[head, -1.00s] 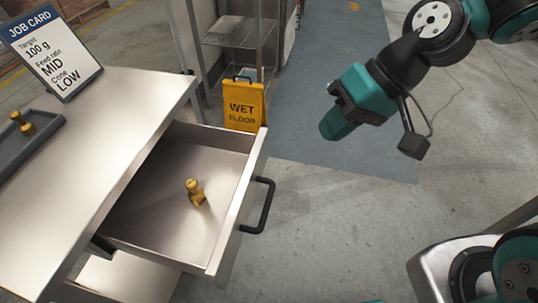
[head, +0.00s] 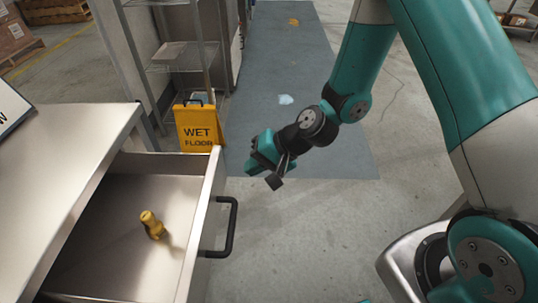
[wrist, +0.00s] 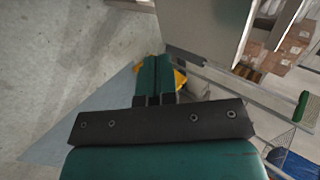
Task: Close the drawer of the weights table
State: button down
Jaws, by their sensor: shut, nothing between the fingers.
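The weights table (head: 62,150) is a metal table at the left. Its drawer (head: 185,240) is pulled out toward the right and holds a brass weight (head: 152,226). The drawer's black bar handle (head: 233,228) is on the front panel. My gripper (head: 252,168) is above and to the right of the handle in the head view, apart from the drawer. Its teal fingers are shut together with nothing between them, as the wrist view (wrist: 155,72) also shows. I cannot make out the handle in the wrist view.
A yellow wet floor sign (head: 199,128) stands behind the drawer, beside a wire shelf rack (head: 172,67). A blue-grey floor strip (head: 275,50) with a pale puddle (head: 285,99) runs behind my gripper. The concrete floor right of the drawer is clear.

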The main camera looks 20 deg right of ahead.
aim_at(224, 173)
jog(key=shift+w+a+f+p, duration=0.1)
jog(key=shift+w+a, duration=0.15)
jog(key=shift+a, duration=0.5)
jog(key=shift+w+a+f+p, duration=0.15)
jog(key=shift+w+a, duration=0.1)
jog(key=shift+a, duration=0.5)
jog(key=shift+w+a+f+p, duration=0.1)
jog(key=shift+w+a, duration=0.15)
jog(key=shift+a, duration=0.5)
